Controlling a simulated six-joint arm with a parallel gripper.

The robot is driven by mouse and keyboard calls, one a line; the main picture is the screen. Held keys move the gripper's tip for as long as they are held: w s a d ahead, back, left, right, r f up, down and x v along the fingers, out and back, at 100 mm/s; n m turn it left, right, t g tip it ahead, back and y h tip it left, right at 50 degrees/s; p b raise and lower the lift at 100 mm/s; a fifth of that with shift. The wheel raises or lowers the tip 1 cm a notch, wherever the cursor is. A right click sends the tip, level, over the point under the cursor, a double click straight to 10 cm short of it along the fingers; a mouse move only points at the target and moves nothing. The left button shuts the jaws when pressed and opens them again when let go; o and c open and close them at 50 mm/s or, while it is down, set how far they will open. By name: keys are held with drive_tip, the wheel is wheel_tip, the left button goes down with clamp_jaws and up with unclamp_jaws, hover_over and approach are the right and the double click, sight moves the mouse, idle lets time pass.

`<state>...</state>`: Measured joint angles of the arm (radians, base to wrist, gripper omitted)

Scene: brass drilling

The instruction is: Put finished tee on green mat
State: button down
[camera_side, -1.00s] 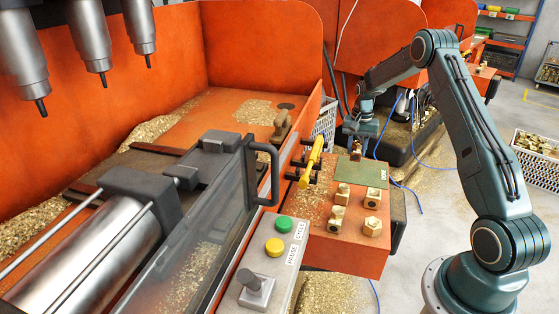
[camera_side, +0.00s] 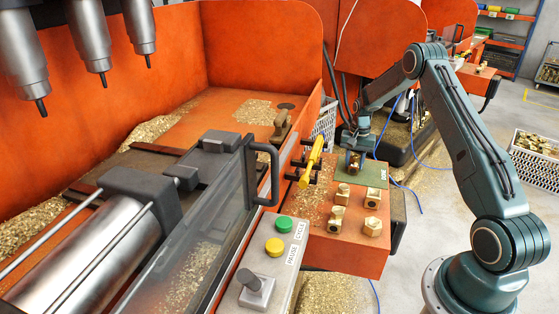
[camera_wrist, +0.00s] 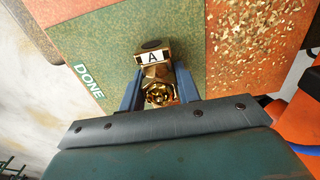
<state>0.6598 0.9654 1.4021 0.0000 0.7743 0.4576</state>
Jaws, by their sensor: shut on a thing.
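My gripper (camera_side: 354,168) is shut on a brass tee (camera_wrist: 154,58), which carries a white label with a black "A". Both fingers flank the tee in the wrist view, where the gripper (camera_wrist: 159,92) also shows. The tee is over the green mat (camera_side: 378,179), near its left side in the side view. The mat (camera_wrist: 112,52) reads "DONE" along one edge. I cannot tell whether the tee touches the mat. The side view shows only a small part of the tee, between the fingers.
Several brass tees (camera_side: 373,226) stand on the orange table (camera_side: 350,253) in front of the mat. A yellow-handled tool (camera_side: 312,160) hangs left of the mat. A control box with buttons (camera_side: 275,246) and the machine guard (camera_side: 215,215) stand further left.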

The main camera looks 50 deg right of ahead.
sight(355, 157)
drive_tip(key=c, duration=1)
unclamp_jaws()
drive_tip(key=shift+f, duration=0.1)
wheel_tip(355, 157, up, 12)
drive_tip(key=shift+r, duration=0.15)
idle(0.3)
